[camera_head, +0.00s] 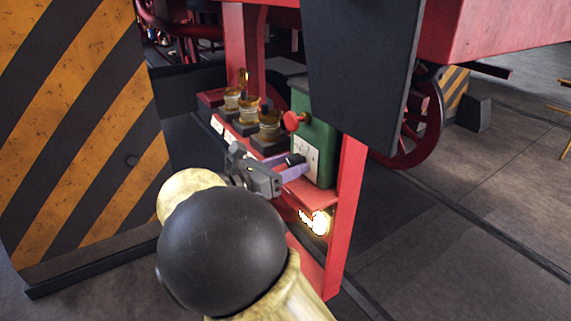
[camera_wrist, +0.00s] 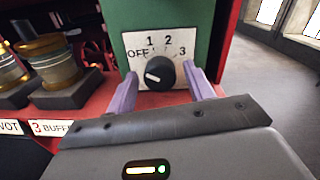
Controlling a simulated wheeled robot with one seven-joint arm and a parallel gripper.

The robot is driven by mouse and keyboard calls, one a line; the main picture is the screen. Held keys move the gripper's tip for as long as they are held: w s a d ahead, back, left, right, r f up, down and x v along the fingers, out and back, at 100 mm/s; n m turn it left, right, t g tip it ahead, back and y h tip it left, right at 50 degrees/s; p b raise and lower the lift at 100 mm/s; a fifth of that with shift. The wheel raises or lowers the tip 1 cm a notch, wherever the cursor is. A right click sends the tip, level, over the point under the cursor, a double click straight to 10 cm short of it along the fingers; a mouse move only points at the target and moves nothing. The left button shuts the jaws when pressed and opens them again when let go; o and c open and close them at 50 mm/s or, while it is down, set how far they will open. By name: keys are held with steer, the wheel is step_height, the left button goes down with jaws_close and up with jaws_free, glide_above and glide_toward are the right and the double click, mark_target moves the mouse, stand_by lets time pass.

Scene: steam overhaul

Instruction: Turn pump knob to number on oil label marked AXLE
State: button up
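The green pump box (camera_head: 313,130) stands at the right end of a red shelf. In the wrist view, its white dial plate (camera_wrist: 168,46) reads OFF, 1, 2, 3. The black round knob (camera_wrist: 161,73) has a white pointer mark on its left side, toward OFF. My gripper (camera_wrist: 158,78) is open, its purple fingers on either side of the knob with gaps visible. In the head view, my gripper (camera_head: 297,166) is in front of the box and the knob is hidden. A label reads "3 BUFF..." (camera_wrist: 52,127); another ends in "VOT" (camera_wrist: 9,127). No AXLE label is readable.
Several brass-and-glass oil cups (camera_head: 270,125) stand on dark bases left of the box. A red handle (camera_head: 293,121) sticks out of the box. A red post (camera_head: 345,215) rises at right, and a glowing lamp (camera_head: 317,222) is below the shelf. A striped panel (camera_head: 85,130) stands at left.

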steer(key=shift+w+d, duration=0.1)
steer(key=shift+d, duration=0.1)
steer(key=c, duration=0.8)
steer(key=shift+f+m+b, duration=0.15)
steer(key=shift+m+b, duration=0.35)
steer(key=shift+a, duration=0.1)
steer(key=m+b, duration=0.3)
steer(key=shift+f, duration=0.15)
steer(key=m+b, duration=0.3)
steer(key=shift+m+b, duration=0.4)
steer(key=shift+m, duration=0.1)
steer(key=shift+r, duration=0.2)
